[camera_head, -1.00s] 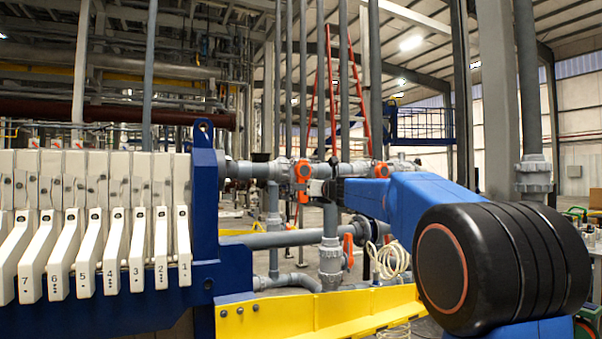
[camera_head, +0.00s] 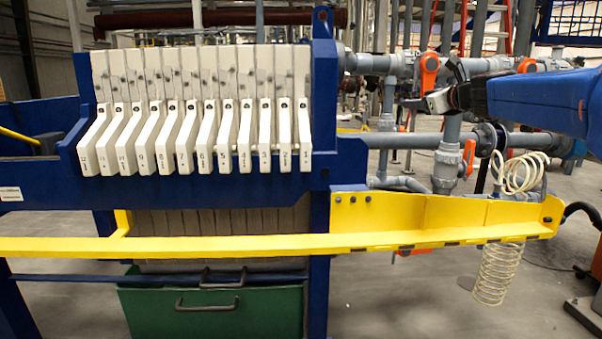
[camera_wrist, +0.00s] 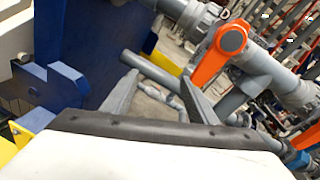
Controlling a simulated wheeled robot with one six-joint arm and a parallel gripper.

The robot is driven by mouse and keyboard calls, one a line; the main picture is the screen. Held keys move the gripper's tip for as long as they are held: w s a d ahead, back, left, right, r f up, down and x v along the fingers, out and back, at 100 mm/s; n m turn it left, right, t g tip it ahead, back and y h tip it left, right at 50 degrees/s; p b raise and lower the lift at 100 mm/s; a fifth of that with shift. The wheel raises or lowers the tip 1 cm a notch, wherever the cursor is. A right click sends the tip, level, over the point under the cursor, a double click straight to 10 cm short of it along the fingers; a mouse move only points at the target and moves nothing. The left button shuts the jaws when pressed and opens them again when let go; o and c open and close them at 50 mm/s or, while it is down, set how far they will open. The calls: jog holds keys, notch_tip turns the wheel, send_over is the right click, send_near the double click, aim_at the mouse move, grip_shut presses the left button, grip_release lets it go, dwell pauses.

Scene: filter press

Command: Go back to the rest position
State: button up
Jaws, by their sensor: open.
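My gripper (camera_head: 438,101) is at the end of my blue arm, which reaches in from the right edge of the head view. It is in front of the grey pipes, right of the filter press. In the wrist view my gripper (camera_wrist: 159,98) shows two grey fingers spread wide apart with nothing between them. An orange valve handle (camera_wrist: 219,57) shows beyond the right finger; I cannot tell the exact gap. The filter press has a row of numbered white plates (camera_head: 200,125) in a blue frame (camera_head: 335,165), left of my gripper.
A yellow rail (camera_head: 250,246) runs across the front of the press. A green bin (camera_head: 215,312) sits below it. Coiled pale hose (camera_head: 520,172) hangs at the right. Grey pipes (camera_head: 430,141) with orange valves (camera_head: 429,70) stand behind my gripper. Grey floor (camera_head: 400,300) shows at lower right.

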jog(key=s+a+f+n+g+y, duration=0.1)
jog(key=s+a+f+n+g, duration=0.1)
jog(key=s+a+f+n, duration=0.35)
jog(key=s+a+f+n+g, duration=0.25)
jog(key=s+f+n, duration=0.25)
jog(key=s+f, duration=0.3)
jog(key=s+a+f+n+g+y, duration=0.1)
jog(key=s+a+f+n+g, duration=0.1)
jog(key=s+a+f+n, duration=0.55)
jog(key=s+d+f+n+g+h, duration=0.2)
jog(key=s+f+n, duration=0.4)
jog(key=s+f, duration=0.4)
jog(key=s+d+f+n+g+h, duration=0.2)
jog(key=s+d+f+n, duration=0.3)
jog(key=s+f, duration=0.5)
jog(key=s+n+g, duration=0.1)
jog(key=s, duration=0.5)
jog(key=shift+h, duration=0.3)
